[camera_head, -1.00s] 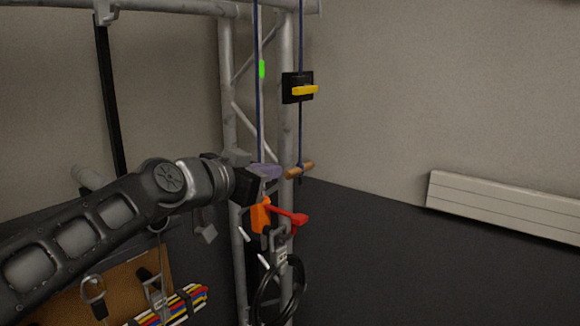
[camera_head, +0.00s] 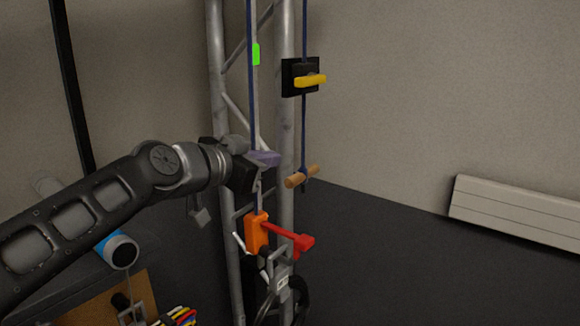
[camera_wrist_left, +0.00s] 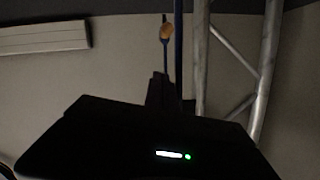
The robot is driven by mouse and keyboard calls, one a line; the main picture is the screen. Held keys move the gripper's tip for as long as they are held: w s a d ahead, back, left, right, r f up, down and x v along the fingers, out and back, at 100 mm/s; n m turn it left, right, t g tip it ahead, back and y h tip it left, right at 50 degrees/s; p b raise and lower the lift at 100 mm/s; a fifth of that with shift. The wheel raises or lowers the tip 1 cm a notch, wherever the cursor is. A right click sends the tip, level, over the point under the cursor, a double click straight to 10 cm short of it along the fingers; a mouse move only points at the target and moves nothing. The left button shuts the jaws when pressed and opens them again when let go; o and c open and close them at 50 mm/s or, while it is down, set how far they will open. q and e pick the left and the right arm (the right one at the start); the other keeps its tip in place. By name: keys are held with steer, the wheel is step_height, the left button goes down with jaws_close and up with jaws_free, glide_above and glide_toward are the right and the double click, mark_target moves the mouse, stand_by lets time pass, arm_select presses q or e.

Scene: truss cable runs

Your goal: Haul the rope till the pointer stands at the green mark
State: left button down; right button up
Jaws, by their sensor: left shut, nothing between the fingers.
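The green mark (camera_head: 255,53) sits on a pale strip beside a dark blue rope (camera_head: 250,100) at the truss. I cannot make out the pointer. Another blue rope (camera_head: 304,130) hangs right of the truss and ends in a wooden handle (camera_head: 302,177); the handle also shows in the left wrist view (camera_wrist_left: 167,32). My left gripper (camera_head: 264,159) is shut and empty, in front of the truss, left of the handle and a little higher in the picture. It overlaps the left rope; contact cannot be told. My right gripper is out of view.
A yellow cleat (camera_head: 311,80) on a black plate is above the handle. The truss post (camera_head: 286,120) stands close by. A white radiator (camera_head: 515,218) is at right; the floor before it is clear.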

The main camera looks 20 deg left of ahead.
arm_select(q)
steer(key=p, duration=0.4)
glide_above(303, 176)
steer(key=s, duration=0.4)
step_height(303, 176, down, 2)
steer(key=shift+a+f+b, duration=0.25)
steer(key=shift+f+b, duration=0.3)
steer(key=shift+f, duration=0.15)
steer(key=shift+a+f+b, duration=0.3)
steer(key=shift+f+b, duration=0.25)
steer(key=shift+f, duration=0.1)
steer(key=shift+a+f+b, duration=0.25)
steer(key=shift+f+b, duration=0.3)
steer(key=shift+f, duration=0.15)
